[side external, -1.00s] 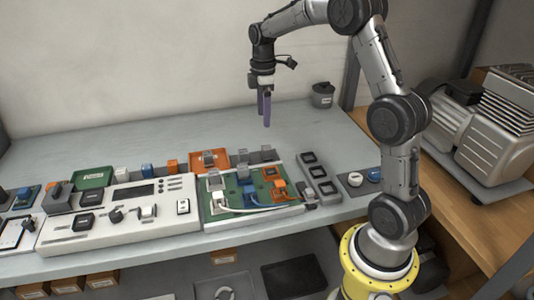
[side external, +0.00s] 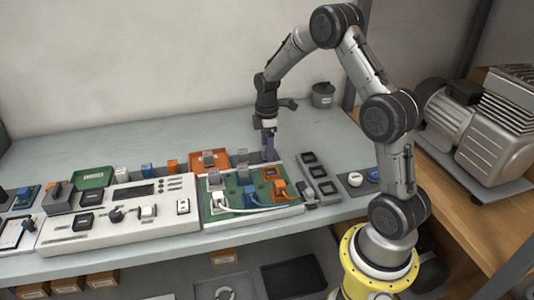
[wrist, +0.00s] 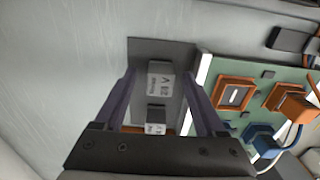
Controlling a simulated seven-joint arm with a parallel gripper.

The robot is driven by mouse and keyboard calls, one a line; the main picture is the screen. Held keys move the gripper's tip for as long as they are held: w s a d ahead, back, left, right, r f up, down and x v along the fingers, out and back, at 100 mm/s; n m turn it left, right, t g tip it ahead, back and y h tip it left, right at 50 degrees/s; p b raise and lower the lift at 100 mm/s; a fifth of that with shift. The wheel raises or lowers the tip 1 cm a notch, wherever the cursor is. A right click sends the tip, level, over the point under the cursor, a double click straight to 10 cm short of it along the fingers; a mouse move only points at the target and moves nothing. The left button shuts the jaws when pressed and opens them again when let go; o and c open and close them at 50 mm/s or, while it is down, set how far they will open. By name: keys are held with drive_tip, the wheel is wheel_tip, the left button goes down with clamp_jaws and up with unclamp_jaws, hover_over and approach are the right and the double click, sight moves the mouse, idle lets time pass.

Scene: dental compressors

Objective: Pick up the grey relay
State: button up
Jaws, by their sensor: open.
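My gripper (side external: 268,156) is low over the bench at the back edge of the green circuit board. In the wrist view my gripper (wrist: 160,78) is open. A grey relay (wrist: 160,82) with a printed label shows between its two purple fingers, with a gap on each side. It stands on a dark grey plate (wrist: 146,48). A second, similar grey block (wrist: 156,118) is nearer the palm. In the side view the fingers hide most of the relay, and a grey block (side external: 243,156) shows just left of them.
The green circuit board (side external: 232,203) with orange and blue sockets and cables lies in front of my gripper. A grey strip with dark sockets (side external: 322,183) is to the right.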

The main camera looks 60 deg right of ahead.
drive_tip(key=shift+f, duration=0.2)
clamp_jaws()
drive_tip(key=shift+r, duration=0.15)
idle(0.3)
